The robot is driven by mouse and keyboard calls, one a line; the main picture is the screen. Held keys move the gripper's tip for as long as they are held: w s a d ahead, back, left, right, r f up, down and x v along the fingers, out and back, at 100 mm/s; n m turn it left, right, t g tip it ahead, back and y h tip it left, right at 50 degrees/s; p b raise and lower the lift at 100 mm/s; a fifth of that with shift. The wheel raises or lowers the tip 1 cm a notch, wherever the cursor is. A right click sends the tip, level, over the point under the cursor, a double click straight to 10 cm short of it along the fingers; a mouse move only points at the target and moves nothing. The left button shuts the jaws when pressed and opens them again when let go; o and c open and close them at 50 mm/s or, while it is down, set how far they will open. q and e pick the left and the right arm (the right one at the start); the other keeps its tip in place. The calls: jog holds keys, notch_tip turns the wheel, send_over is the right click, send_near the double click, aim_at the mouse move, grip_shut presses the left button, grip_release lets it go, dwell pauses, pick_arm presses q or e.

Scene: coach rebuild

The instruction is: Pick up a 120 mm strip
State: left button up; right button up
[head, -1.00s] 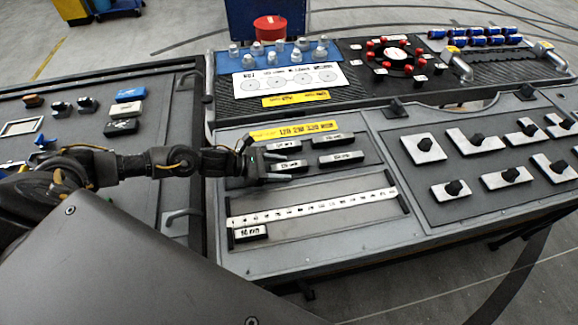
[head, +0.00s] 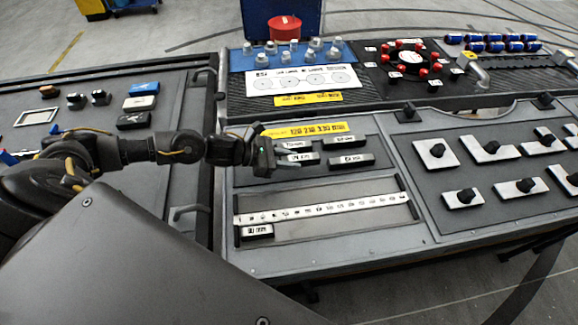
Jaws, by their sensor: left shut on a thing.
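Several short dark strips with white labels lie on the grey panel behind the ruler, below a yellow sign (head: 318,129). The labels are too small to read surely. My left gripper (head: 284,164) is at the front left strip (head: 303,158), shut on its left end; the fingers partly hide it. Other strips are the back left one (head: 296,145), the back right one (head: 345,140) and the front right one (head: 352,160). Another labelled strip (head: 258,231) lies in front of the ruler at its left end. My right gripper is not in view.
A white ruler (head: 325,208) crosses a recessed tray in front of the strips. White plates with black knobs (head: 490,149) stand on the right panel. A side handle (head: 186,213) stands left of the ruler.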

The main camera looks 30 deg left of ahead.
pick_arm(q)
jog(key=s+d+r+b, duration=0.2)
jog(key=s+d+r, duration=0.2)
jog(key=d+r, duration=0.5)
jog(key=d, duration=0.4)
jog(key=shift+b, duration=0.4)
